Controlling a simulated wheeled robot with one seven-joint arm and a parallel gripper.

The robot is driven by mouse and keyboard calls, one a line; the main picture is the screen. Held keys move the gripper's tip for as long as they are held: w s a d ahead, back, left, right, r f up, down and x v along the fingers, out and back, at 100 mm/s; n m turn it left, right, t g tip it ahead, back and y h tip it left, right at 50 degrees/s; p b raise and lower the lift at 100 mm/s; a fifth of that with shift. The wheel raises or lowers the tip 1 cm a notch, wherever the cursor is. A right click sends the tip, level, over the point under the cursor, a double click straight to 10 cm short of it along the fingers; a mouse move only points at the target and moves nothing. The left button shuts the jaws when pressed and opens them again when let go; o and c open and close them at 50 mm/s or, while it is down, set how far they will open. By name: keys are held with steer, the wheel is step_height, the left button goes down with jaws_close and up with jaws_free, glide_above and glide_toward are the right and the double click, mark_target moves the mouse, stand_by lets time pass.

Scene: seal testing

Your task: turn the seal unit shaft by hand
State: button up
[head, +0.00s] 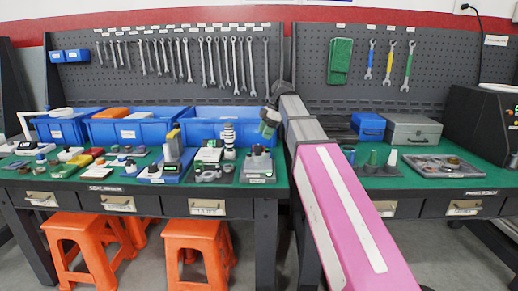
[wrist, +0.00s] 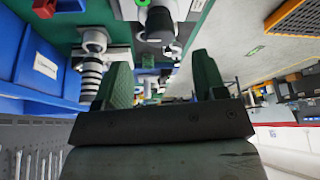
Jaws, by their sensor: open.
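My gripper (wrist: 160,62) is open and empty. Its two green fingers stand apart in the wrist view, pointing toward the bench units. In the head view my gripper (head: 268,122) hangs above the bench near a grey unit (head: 258,165). A second unit with a striped, spring-like upright part (head: 229,137) stands just left of it. In the wrist view the striped part (wrist: 91,78) is left of the left finger, and a grey unit (wrist: 165,20) with a round dark part lies beyond the fingertips. I cannot tell which part is the seal unit shaft.
Several units and small parts crowd the green bench mat (head: 130,185). A blue bin (head: 205,126) stands behind them. Wrenches hang on the pegboard (head: 350,50). At right are a grey case (head: 412,131) and a parts tray (head: 443,168). Orange stools (head: 197,240) stand in front.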

mark_target(259, 146)
steer(key=x, duration=0.7)
steer(key=shift+a+f, duration=0.15)
steer(key=shift+f, duration=0.15)
steer(key=c, duration=0.9)
